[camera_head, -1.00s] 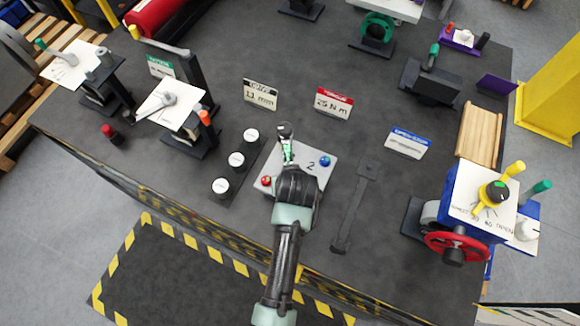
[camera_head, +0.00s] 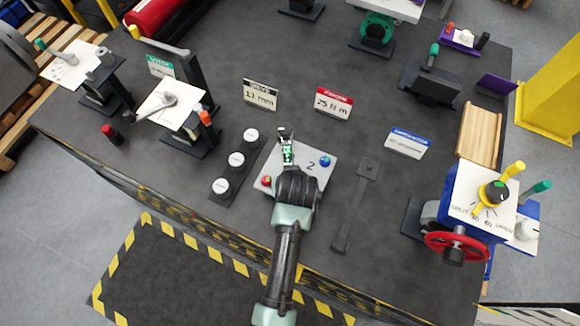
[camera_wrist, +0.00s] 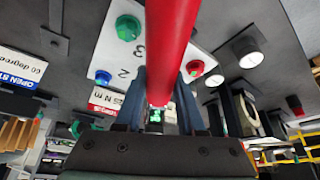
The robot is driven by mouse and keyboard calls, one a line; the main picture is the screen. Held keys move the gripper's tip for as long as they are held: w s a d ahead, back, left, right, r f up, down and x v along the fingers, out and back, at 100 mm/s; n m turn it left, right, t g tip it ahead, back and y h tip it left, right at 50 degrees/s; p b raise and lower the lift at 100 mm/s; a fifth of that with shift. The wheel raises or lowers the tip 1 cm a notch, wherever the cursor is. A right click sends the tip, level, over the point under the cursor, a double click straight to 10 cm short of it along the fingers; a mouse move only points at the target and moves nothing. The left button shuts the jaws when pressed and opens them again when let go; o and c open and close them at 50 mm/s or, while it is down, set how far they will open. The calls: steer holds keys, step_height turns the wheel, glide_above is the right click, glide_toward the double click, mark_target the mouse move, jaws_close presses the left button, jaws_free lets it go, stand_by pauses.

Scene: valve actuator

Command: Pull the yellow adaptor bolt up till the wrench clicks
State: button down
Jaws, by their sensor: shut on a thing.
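My gripper (camera_head: 296,186) is over the grey button panel at the table's front middle. In the wrist view my two blue-grey fingers (camera_wrist: 160,90) are shut on the red handle (camera_wrist: 172,40) of the wrench. In the head view the wrench (camera_head: 287,152) shows its dark head and lit green display beyond my gripper; most of its handle is hidden. A yellow-tipped piece (camera_head: 134,32) stands on a post at the back left, and a yellow handle (camera_head: 513,170) sticks up from the blue unit at the right. I cannot tell which is the adaptor bolt.
The white button panel (camera_head: 324,155) lies under my gripper. White-capped pieces (camera_head: 236,160) stand to its left; a dark wrench-shaped holder (camera_head: 354,207) lies to its right. A red valve wheel (camera_head: 458,246) stands at the right. The middle table behind the small signs is clear.

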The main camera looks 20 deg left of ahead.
mark_target(269, 181)
steer(key=shift+f+b, duration=0.6)
steer(key=shift+f, duration=0.15)
steer(key=shift+a, duration=0.15)
steer(key=shift+s+a+m+h+p, duration=0.2)
steer(key=shift+a+m+p, duration=0.1)
steer(key=shift+a+m, duration=0.15)
steer(key=shift+s+a+m+h+p, duration=0.15)
steer(key=shift+a+m+p, duration=0.1)
steer(key=shift+a+m, duration=0.2)
steer(key=shift+a, duration=0.25)
steer(key=shift+s+a+m+t+h, duration=0.15)
steer(key=shift+a+m+h, duration=0.15)
steer(key=shift+a+m, duration=0.3)
steer(key=shift+s+a+m+t+h, duration=0.15)
steer(key=shift+a+m+h, duration=0.1)
steer(key=shift+a+m, duration=0.3)
steer(key=shift+d, duration=0.1)
